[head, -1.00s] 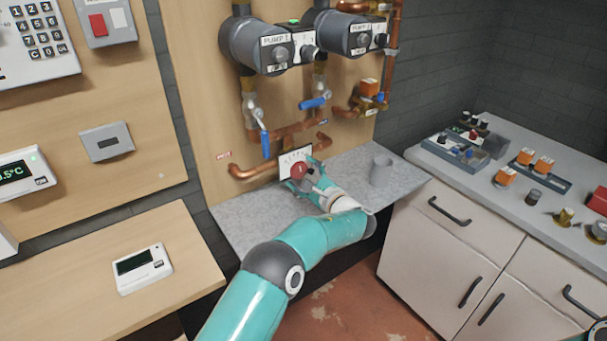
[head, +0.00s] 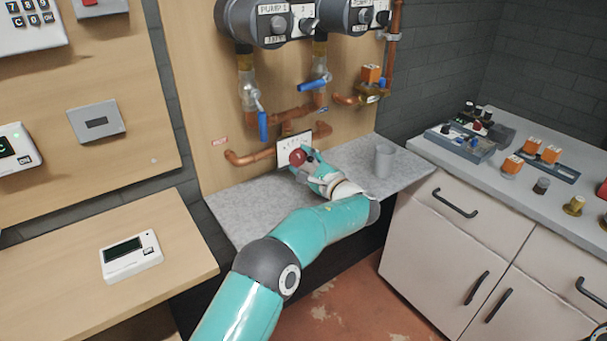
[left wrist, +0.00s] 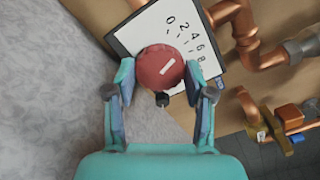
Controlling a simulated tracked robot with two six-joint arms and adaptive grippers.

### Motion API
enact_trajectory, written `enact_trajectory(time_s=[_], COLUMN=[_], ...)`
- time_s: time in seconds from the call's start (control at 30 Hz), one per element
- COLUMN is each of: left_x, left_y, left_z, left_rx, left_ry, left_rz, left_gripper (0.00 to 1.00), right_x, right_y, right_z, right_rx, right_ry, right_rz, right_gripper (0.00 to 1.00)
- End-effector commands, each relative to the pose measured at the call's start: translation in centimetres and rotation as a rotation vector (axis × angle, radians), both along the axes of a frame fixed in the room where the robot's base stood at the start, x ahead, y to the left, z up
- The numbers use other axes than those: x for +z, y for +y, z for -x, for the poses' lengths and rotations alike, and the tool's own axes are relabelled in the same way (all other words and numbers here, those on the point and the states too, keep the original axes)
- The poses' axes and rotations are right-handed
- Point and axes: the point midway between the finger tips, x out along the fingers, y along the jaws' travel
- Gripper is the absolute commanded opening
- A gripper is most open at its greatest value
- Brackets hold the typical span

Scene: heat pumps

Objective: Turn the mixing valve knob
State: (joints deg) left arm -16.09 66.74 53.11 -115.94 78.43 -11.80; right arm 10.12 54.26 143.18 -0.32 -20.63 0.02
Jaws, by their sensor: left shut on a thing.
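The mixing valve knob (head: 297,157) is round and dark red. It stands in front of a white scale plate (head: 295,146) low on the wooden panel. In the left wrist view the knob (left wrist: 160,67) shows a short white mark on its face, and numbers show on the plate (left wrist: 188,40) behind it. My left gripper (head: 306,163) is shut on the knob, with one finger on each side in the left wrist view (left wrist: 160,80). A small dark peg sticks out at the knob's lower edge.
Copper pipes (head: 250,158) and blue-handled valves (head: 262,126) are close around the knob. A grey cup (head: 383,161) stands on the grey shelf (head: 248,209) to its right. A cabinet top with loose parts lies farther right.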

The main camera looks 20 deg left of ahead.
Motion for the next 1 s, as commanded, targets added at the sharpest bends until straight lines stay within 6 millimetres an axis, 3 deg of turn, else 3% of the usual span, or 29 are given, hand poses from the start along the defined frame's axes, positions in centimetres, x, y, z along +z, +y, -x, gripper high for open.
enact_trajectory(time_s=[0.03, 0.1, 0.43, 0.47, 0.6, 1.0], left_x=[-0.66, -0.44, -0.23, -0.24, -0.21, -0.09], left_y=[0.09, 0.10, 0.16, 0.17, 0.17, -0.22], left_z=[0.07, 0.08, 0.10, 0.10, 0.09, 0.28], left_rx=[0.004, 0.004, 0.005, 0.005, 0.004, 0.001], left_ry=[-0.014, -0.028, -0.033, -0.032, -0.033, -0.034], left_rz=[0.013, 0.026, 0.032, 0.032, 0.031, 0.030], left_gripper=[0.18, 0.18, 0.18, 0.56, 0.78, 0.78], right_x=[-1.09, -1.32, -1.15, -1.15, -1.15, -1.10], right_y=[0.00, 0.00, 0.00, 0.00, 0.00, -0.01], right_z=[-0.01, -0.01, -0.02, -0.02, -0.02, -0.03], right_rx=[0.000, 0.000, 0.000, 0.000, 0.000, 0.000], right_ry=[0.000, 0.000, -0.001, -0.001, -0.001, -0.001], right_rz=[0.000, 0.000, 0.000, 0.000, 0.000, 0.000], right_gripper=[0.44, 0.44, 0.44, 0.44, 0.44, 0.44])
